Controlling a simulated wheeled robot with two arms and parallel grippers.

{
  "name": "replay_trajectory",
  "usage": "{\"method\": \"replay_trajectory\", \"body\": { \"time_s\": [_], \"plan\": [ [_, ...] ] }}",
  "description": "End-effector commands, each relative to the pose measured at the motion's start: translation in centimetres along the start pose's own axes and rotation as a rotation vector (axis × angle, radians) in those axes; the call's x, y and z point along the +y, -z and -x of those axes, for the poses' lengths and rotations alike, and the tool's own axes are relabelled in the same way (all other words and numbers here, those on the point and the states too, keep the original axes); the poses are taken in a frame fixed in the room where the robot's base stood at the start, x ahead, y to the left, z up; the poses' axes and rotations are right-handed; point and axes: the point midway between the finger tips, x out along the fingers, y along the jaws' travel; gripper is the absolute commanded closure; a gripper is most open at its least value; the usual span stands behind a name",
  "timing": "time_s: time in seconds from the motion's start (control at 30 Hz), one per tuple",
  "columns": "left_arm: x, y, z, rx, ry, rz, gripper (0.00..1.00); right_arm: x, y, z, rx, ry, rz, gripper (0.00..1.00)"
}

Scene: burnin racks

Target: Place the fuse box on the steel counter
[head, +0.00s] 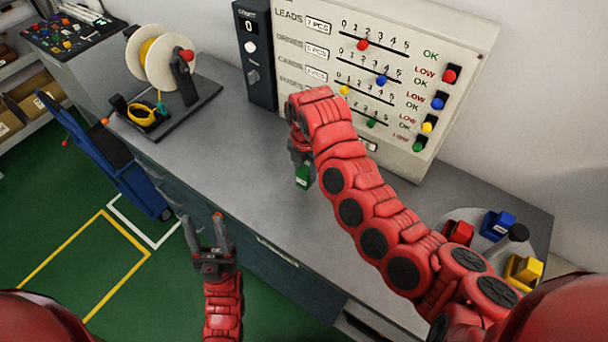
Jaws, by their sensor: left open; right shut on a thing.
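The steel counter (235,140) is the long grey top running across the view. My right gripper (302,165) is over its middle, pointing down and shut on a small green block (303,179), which seems to be the fuse box. The gripper and wrist hide the block's upper part. I cannot tell whether the block touches the counter or hangs just above it. My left gripper (204,222) is open and empty, in front of the counter's front edge, above the green floor.
A white panel (440,60) with sliders stands at the counter's back, beside a dark display unit (256,75). A wire spool stand (165,70) is at the left. Counter left of my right gripper is clear.

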Motion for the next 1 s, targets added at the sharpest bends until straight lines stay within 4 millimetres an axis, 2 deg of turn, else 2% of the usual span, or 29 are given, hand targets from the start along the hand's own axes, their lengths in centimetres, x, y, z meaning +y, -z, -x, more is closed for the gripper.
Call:
{"method": "replay_trajectory", "body": {
  "time_s": [0.33, 0.37, 0.43, 0.6, 1.0],
  "plan": [
    [0.0, 0.1, -0.5, 0.000, 0.000, 0.000, 0.50, 1.1, -1.1, 0.3, 0.003, -0.001, -0.009, 1.00],
    [-0.1, 0.2, -1.1, -0.001, 0.000, 0.000, 0.50, 1.2, -1.0, 0.2, 0.006, -0.001, -0.011, 1.00],
    [-0.1, 0.4, -2.2, 0.000, 0.000, 0.000, 0.50, 1.1, -0.7, -1.1, 0.014, 0.001, -0.010, 1.00],
    [-0.1, 0.5, -2.8, -0.001, 0.000, 0.000, 0.50, 1.2, -0.8, -3.1, 0.008, -0.002, -0.009, 1.00],
    [-0.1, 0.4, -2.5, -0.001, 0.000, 0.000, 0.50, 1.1, -0.9, -3.8, 0.006, -0.002, -0.010, 1.00]
  ]
}}
